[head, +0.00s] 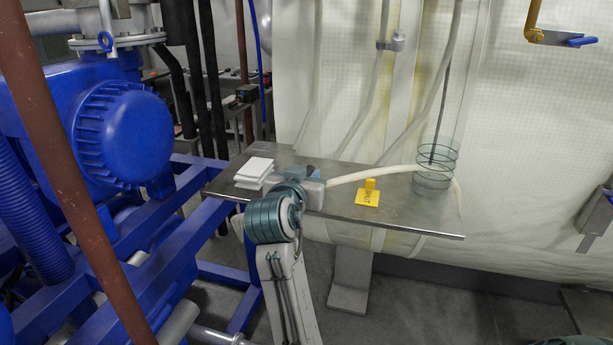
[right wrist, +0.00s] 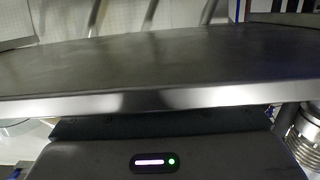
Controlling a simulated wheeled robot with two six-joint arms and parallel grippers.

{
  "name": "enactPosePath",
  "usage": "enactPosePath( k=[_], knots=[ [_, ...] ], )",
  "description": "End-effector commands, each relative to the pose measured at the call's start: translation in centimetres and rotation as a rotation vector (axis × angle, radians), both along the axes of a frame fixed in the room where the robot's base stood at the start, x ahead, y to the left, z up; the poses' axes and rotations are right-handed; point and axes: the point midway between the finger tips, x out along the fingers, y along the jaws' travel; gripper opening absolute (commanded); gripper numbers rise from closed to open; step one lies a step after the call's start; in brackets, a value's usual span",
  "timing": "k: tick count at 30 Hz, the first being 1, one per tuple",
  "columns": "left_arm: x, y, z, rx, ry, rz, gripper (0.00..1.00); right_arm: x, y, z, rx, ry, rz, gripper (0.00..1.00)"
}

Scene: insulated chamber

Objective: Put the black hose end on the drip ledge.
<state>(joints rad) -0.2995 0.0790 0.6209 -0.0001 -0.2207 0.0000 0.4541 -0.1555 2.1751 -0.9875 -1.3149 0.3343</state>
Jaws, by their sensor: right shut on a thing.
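The drip ledge appears to be the grey metal shelf (head: 405,205) in front of the pale chamber wall. My right gripper (head: 309,175) is over the left-middle part of this shelf, with its arm rising from below. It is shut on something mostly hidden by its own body. A small dark piece (head: 311,169) shows at its jaws and may be the black hose end. A pale hose (head: 375,175) runs from beside the gripper to a clear cylinder. In the right wrist view the shelf edge (right wrist: 170,99) crosses just beyond my gripper's housing; the jaws are hidden.
The clear cylinder (head: 434,165) is at the right end. Blue machinery (head: 122,122) and a brown pipe (head: 75,150) fill the left.

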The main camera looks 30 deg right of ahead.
Motion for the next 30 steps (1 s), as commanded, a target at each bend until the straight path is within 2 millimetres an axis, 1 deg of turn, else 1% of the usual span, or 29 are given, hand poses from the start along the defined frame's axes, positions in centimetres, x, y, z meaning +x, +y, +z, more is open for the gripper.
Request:
enactPosePath(
  k=[14,15,17,18,19,30],
  knots=[
    [-0.02,0.02,-0.78,0.0,0.0,0.0,0.36,0.0,0.0,-1.03,0.0,0.0,0.0,0.0],
    [-0.03,0.02,-0.73,0.0,0.0,0.0,0.36,0.0,0.0,-0.98,0.0,0.0,0.0,0.26],
    [-0.03,0.01,-0.7,0.0,0.0,0.0,0.36,0.01,-0.01,-0.94,0.0,0.0,0.0,0.37],
    [-0.03,0.02,-0.7,0.0,0.0,0.0,0.36,0.0,-0.01,-0.95,0.0,0.0,0.0,0.45],
    [-0.04,0.02,-0.7,0.0,0.0,0.0,0.36,0.0,-0.01,-0.95,0.0,0.0,0.0,0.47],
    [-0.07,0.04,-0.64,0.0,0.0,0.0,0.36,0.09,0.05,-0.9,0.001,0.001,0.001,0.47]
  ],
)
